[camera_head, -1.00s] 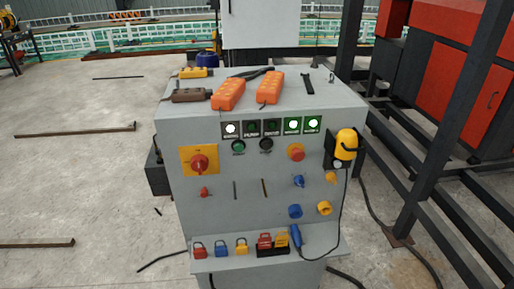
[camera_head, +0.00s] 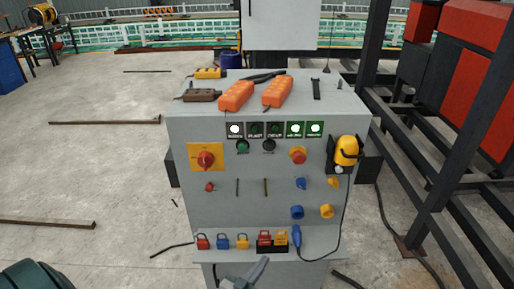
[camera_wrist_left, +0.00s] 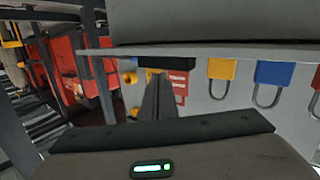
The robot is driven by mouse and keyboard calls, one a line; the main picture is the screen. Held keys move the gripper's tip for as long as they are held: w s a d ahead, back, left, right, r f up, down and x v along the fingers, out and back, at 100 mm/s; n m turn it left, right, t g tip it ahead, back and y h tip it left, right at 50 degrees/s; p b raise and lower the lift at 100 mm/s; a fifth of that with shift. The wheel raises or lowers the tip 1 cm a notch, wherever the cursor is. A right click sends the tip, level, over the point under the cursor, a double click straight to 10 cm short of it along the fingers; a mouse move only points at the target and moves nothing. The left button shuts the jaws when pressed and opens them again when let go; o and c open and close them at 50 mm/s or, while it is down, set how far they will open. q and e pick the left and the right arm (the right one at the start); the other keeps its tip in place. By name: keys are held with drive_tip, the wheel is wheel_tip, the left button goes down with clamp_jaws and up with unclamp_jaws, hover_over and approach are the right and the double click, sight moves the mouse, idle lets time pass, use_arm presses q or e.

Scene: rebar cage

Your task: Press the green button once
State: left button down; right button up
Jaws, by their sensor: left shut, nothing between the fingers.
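The green button (camera_head: 243,146) is a small round button on the upper front of the grey control cabinet (camera_head: 230,205), left of a black button (camera_head: 268,146) and below the row of indicator lights. My left gripper (camera_head: 262,268) is at the bottom of the head view, in front of the cabinet's lower ledge and well below the button. Its fingers are shut and empty; they also show in the left wrist view (camera_wrist_left: 158,85). The green button cannot be seen in the left wrist view. My right gripper is not in view.
Padlocks (camera_head: 222,242) line the ledge, with a blue-handled tool (camera_head: 296,237) beside them. Black steel framing (camera_head: 455,150) stands right.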

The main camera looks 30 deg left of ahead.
sight(242, 148)
use_arm(q)
drive_tip(key=a+r+n+t+y, duration=0.2)
drive_tip(key=r+t, duration=0.1)
drive_tip(key=r, duration=0.8)
drive_tip(key=a+r+n+t+y+p, duration=0.1)
drive_tip(key=a+r+n+t+y, duration=0.1)
drive_tip(key=r, duration=1)
drive_tip(key=a+r+n+t+y+p, duration=0.1)
drive_tip(key=r+t, duration=0.3)
drive_tip(key=r, duration=0.7)
drive_tip(key=shift+s+a+r+n+y, duration=0.2)
drive_tip(key=shift+a+n+y, duration=0.2)
drive_tip(key=shift+a+y, duration=0.4)
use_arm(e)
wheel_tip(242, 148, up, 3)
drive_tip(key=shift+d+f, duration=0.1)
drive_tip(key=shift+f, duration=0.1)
use_arm(q)
drive_tip(key=shift+w+f, duration=0.1)
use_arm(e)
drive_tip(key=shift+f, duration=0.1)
use_arm(q)
drive_tip(key=w+a+b, duration=0.2)
drive_tip(key=w+a, duration=0.2)
drive_tip(key=w, duration=0.3)
drive_tip(key=shift+w+a, duration=0.2)
drive_tip(key=shift+a, duration=0.05)
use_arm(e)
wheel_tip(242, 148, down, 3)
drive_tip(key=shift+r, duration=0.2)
